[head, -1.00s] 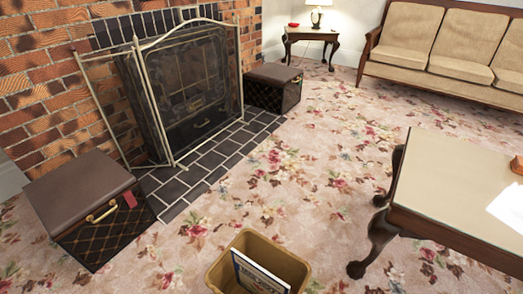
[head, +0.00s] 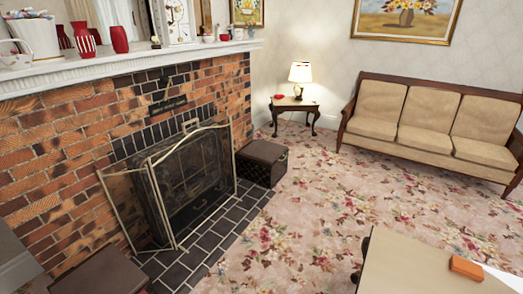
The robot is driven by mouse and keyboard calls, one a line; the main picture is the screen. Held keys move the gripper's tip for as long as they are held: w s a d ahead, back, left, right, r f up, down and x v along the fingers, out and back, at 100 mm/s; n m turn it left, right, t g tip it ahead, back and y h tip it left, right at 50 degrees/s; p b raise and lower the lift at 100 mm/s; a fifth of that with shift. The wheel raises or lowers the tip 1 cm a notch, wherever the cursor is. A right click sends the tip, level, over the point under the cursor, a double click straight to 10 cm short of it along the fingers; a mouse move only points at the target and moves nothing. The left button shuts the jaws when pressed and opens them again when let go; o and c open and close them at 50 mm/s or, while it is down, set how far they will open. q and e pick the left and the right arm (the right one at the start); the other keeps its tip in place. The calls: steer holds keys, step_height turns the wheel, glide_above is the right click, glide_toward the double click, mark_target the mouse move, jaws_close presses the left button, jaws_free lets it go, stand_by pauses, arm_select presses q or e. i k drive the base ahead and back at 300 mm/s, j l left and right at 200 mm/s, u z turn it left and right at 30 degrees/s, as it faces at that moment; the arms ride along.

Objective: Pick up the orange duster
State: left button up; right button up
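A small orange block, which fits the orange duster by colour (head: 466,268), lies on the pale top of the coffee table (head: 415,268) at the lower right of the head view. It lies beside a white sheet (head: 503,276) near the picture's right edge. Neither of my grippers is in view, and nothing is seen touching the block.
A brick fireplace with a metal screen (head: 195,190) stands at the left, its white mantel (head: 130,62) holding red vases and cups. A dark box (head: 262,162), a lamp table (head: 295,105) and a beige sofa (head: 430,125) stand behind. Open flowered carpet (head: 290,225) lies between.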

mark_target(470, 270)
steer(key=z, duration=1.95)
steer(key=i+l+u, duration=0.15)
steer(key=u, duration=0.15)
steer(key=i+l+u, duration=0.25)
steer(key=k, duration=0.1)
